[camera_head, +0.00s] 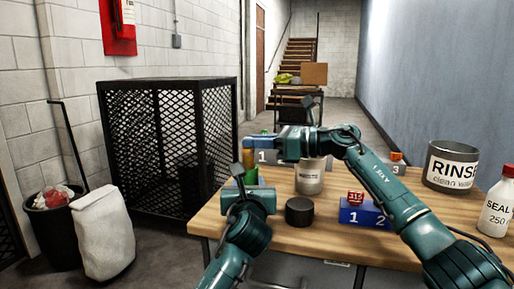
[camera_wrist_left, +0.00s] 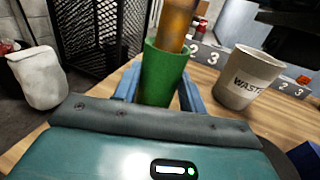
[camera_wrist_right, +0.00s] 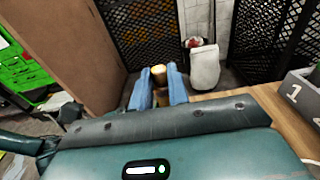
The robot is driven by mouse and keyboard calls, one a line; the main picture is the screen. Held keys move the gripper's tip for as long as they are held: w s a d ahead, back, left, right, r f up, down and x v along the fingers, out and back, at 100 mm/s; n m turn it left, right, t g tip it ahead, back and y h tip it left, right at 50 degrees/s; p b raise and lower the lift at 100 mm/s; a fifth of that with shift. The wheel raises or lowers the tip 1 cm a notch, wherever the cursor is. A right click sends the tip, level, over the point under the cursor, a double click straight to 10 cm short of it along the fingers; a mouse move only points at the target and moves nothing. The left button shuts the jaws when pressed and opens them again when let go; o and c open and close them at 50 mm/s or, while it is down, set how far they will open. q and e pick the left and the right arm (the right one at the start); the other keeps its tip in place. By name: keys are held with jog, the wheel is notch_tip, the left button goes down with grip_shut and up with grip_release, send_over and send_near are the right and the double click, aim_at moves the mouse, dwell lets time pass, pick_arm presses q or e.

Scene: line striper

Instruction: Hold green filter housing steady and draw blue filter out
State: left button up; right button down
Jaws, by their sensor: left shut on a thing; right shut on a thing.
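The green filter housing (camera_wrist_left: 163,78) is an upright, open-topped cylinder, and it also shows in the head view (camera_head: 251,176). My left gripper (camera_wrist_left: 159,88) is shut on its sides. An amber-brown cylinder (camera_wrist_left: 178,20) rises from the housing's mouth, slightly tilted in the left wrist view; its lower end is hidden by the rim. It looks amber, and I see no blue filter. My right gripper (camera_wrist_right: 158,80) is shut on this cylinder's upper part, above the housing.
A waste cup (camera_head: 310,177) and a black round piece (camera_head: 299,211) stand right of the grippers. A blue numbered block (camera_head: 362,215) holds a red piece (camera_head: 355,198). A rinse pot (camera_head: 452,165) and seal bottle (camera_head: 497,205) stand right. A mesh cage (camera_head: 160,145) is left of the table.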

notch_tip(320, 180, up, 7)
dwell(1.3)
jog(key=shift+r, duration=0.1)
pick_arm(q)
jog(key=o, duration=1.3)
